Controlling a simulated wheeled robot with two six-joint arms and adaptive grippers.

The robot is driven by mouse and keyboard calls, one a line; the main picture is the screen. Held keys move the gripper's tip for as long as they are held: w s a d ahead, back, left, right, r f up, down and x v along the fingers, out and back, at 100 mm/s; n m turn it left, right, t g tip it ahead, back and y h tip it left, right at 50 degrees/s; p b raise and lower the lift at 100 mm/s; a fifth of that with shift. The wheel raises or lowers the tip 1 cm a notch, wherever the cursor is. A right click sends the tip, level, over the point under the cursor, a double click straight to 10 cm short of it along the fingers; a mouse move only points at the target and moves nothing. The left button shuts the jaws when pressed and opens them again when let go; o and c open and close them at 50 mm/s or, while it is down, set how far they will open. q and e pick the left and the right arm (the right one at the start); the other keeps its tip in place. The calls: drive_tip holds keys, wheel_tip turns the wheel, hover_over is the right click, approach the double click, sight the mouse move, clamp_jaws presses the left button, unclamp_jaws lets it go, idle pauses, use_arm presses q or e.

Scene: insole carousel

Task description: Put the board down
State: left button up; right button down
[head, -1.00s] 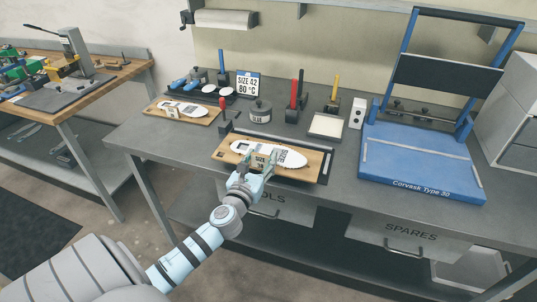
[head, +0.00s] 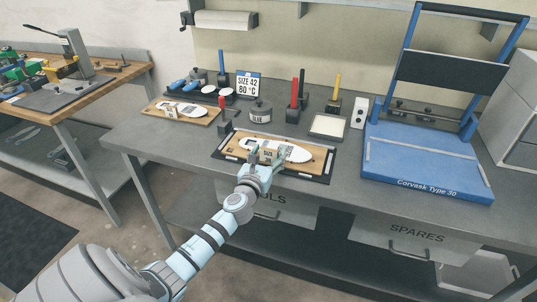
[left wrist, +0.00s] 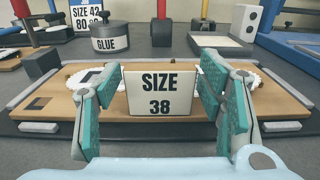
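The wooden board (head: 316,163) lies flat within a dark frame (head: 226,153) at the front of the grey bench. A white insole shape (head: 294,152) is on it, with a block marked SIZE 38 (left wrist: 160,95) standing at its near side. My left gripper (head: 268,158) is at the board's near edge. Its teal-padded fingers stand on either side of the block, with narrow gaps showing in the left wrist view (left wrist: 159,98), so it looks open around it. The fingers partly hide the insole in that view. My right gripper is not in view.
Behind are a glue pot (head: 260,112), a red post (head: 294,93) and a white pad (head: 328,125). A second board (head: 160,113) lies to the left.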

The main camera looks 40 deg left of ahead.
use_arm(q)
drive_tip(key=shift+r, duration=0.2)
drive_tip(key=p+v, duration=0.1)
drive_tip(key=v, duration=1.1)
drive_tip(key=s+f+n+g, duration=0.2)
drive_tip(key=s+f+n, duration=0.15)
drive_tip(key=f, duration=0.55)
drive_tip(key=s+f+n+g+h, duration=0.1)
drive_tip(key=s+f+n+g, duration=0.15)
drive_tip(key=f+n, duration=0.4)
drive_tip(key=s+f+n+g, duration=0.2)
drive_tip(key=s+f+g, duration=0.1)
drive_tip(key=f, duration=0.7)
drive_tip(key=s+d+f+n+g+h, duration=0.1)
drive_tip(key=s+d+f+n+g, duration=0.1)
drive_tip(key=s+f+n, duration=0.45)
drive_tip(key=s+d+f+n+g+h, duration=0.1)
drive_tip(key=s+d+f+n+g, duration=0.25)
drive_tip(key=s+f, duration=0.55)
drive_tip(key=s+d+f+n+g+h, duration=0.1)
drive_tip(key=s+d+f+n, duration=0.1)
drive_tip(key=s+n, duration=0.3)
drive_tip(key=s+d+f+n+g+h, duration=0.1)
drive_tip(key=s+d+f+n, duration=0.2)
drive_tip(key=s, duration=0.6)
drive_tip(key=shift+s+d+f+n+g, duration=0.2)
drive_tip(key=shift+d+n+g, duration=0.25)
drive_tip(key=shift+n, duration=0.55)
